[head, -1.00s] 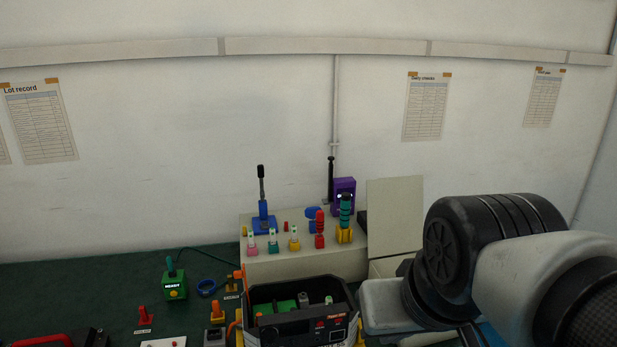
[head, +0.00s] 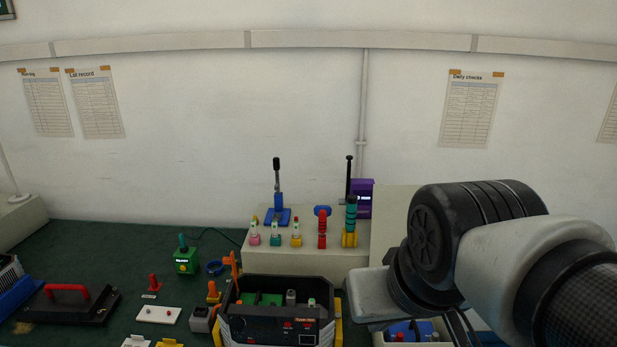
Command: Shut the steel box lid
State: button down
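A pale grey-beige flat panel (head: 392,212) stands upright behind my arm in the head view, right of the low beige shelf. It looks like the raised lid of the steel box. My arm hides its right and lower parts, so I cannot see the hinge or the box beneath it. My arm comes in from the right, in front of the panel. My gripper's fingers cannot be made out.
A black open-topped case (head: 275,320) stands front centre. An open bin with blue contents (head: 410,333) lies below my arm. The beige shelf (head: 300,258) holds bottles and a blue lever press (head: 277,212). A black cover with red handle (head: 66,300) lies left.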

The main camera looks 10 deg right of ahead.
aim_at(391, 202)
jog(key=l+u, duration=0.25)
jog(key=l, duration=0.25)
jog(key=l+u, duration=0.25)
jog(key=l, duration=0.2)
jog(key=k+l+u, duration=0.1)
jog(key=l+u, duration=0.15)
jog(key=l, duration=0.2)
jog(key=k+l+u, duration=0.2)
jog(key=l, duration=0.25)
jog(key=l+u, duration=0.4)
jog(key=l, duration=0.5)
jog(key=l+u, duration=0.3)
jog(key=l, duration=0.35)
jog(key=l+u, duration=0.3)
jog(key=l, duration=0.35)
jog(key=k+l+u, duration=0.1)
jog(key=l+u, duration=0.2)
jog(key=l, duration=0.35)
jog(key=i+l, duration=0.1)
jog(key=l, duration=0.2)
jog(key=i+l, duration=0.1)
jog(key=l, duration=0.2)
jog(key=i+l, duration=0.1)
jog(key=l, duration=0.2)
jog(key=j+u, duration=0.05)
